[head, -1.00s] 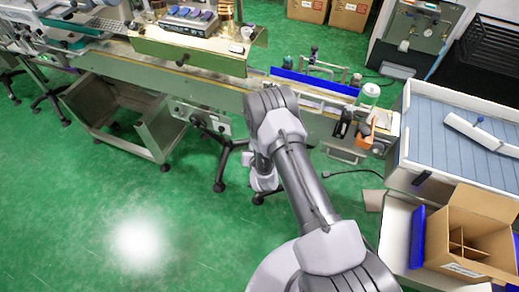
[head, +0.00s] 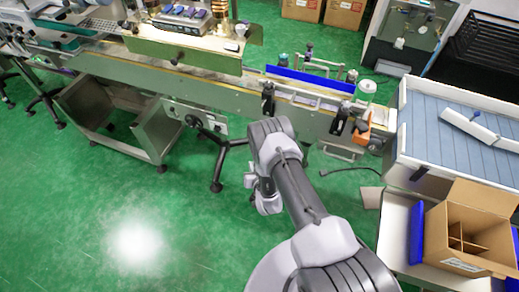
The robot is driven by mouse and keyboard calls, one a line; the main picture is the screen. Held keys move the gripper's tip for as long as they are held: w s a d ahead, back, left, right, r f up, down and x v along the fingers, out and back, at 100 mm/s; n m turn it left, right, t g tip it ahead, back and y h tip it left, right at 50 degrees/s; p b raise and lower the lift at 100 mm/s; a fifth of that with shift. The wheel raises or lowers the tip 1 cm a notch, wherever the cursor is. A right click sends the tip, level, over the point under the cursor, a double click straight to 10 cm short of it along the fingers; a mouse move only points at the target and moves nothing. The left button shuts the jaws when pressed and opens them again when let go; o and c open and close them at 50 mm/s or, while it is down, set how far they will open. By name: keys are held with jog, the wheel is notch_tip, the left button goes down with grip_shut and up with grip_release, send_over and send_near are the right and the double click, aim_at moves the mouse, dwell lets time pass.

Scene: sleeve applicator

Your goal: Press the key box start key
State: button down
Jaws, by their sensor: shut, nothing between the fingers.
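The key box (head: 184,19) is a small grey box on the machine deck at the top left of the head view, with several blue and dark keys on its top. The start key cannot be told apart from the others at this size. My gripper (head: 268,204) hangs low at the end of my folded arm, in front of the conveyor and over the green floor. It is far below and right of the key box, touches nothing visible, and is shut and empty. Its fingertips are small and hard to make out.
The conveyor (head: 215,83) runs across behind my arm, with a blue guard rail (head: 310,80) and black clamps on it. A blue-grey slatted table (head: 440,150) and an open carton (head: 470,230) stand at right. The green floor at lower left is clear.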

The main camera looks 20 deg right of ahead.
jog(key=w+d+b, duration=0.2)
jog(key=w+d, duration=0.1)
jog(key=w, duration=0.2)
jog(key=shift+d, duration=0.25)
jog(key=shift+b, duration=0.35)
dwell(1.5)
jog(key=shift+w+d, duration=0.25)
jog(key=shift+w, duration=0.05)
